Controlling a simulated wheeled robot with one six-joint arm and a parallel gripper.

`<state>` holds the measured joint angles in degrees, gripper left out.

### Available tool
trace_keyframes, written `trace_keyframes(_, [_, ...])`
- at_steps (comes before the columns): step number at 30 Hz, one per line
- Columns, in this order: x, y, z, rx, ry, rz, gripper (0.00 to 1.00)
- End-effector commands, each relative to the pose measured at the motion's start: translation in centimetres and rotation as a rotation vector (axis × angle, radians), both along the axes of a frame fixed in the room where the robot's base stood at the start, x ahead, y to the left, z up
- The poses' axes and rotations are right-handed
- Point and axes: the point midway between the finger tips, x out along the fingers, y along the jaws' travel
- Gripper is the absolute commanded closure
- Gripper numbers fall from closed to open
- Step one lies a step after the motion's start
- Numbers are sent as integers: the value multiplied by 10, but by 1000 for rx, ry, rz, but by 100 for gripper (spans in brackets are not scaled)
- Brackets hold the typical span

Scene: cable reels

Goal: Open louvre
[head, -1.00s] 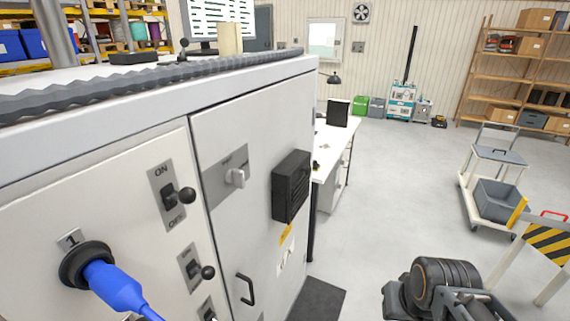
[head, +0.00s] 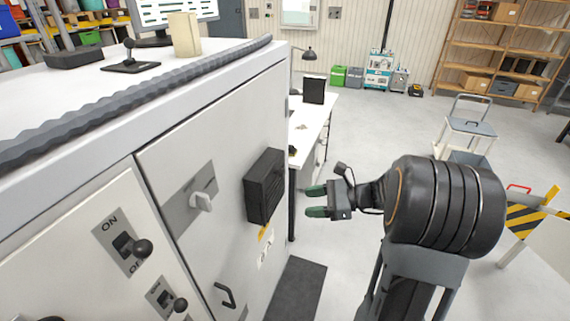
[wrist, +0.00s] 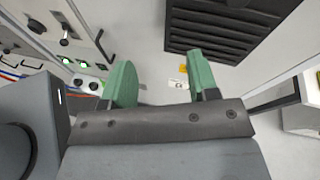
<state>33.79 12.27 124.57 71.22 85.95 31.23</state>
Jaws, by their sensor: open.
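The louvre (head: 265,186) is a black slatted box on the right part of the grey cabinet's front. In the wrist view the louvre (wrist: 218,27) fills the top right, and its slats run across it. I cannot tell from these views whether the slats are open. My gripper (head: 316,200) has green fingers, spread apart and empty. It is to the right of the louvre, pointing left towards the cabinet, and apart from it. In the wrist view my gripper (wrist: 160,85) has its fingers below the louvre's lower edge.
The cabinet front also carries a rotary knob (head: 202,201), ON/OFF switches (head: 126,246) and a door handle (head: 225,294). A white desk (head: 312,122) stands behind my gripper. A striped barrier (head: 528,218) is at the right.

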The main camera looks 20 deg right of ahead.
Motion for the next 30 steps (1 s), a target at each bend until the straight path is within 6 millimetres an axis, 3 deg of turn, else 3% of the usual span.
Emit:
trace_keyframes(1, [9,-17,7,91,20,-73,46])
trace_keyframes(4, [22,-42,14,225,33,-175,46])
trace_keyframes(9, [35,-57,19,329,35,-248,46])
trace_keyframes(30, [103,35,20,334,35,-255,46])
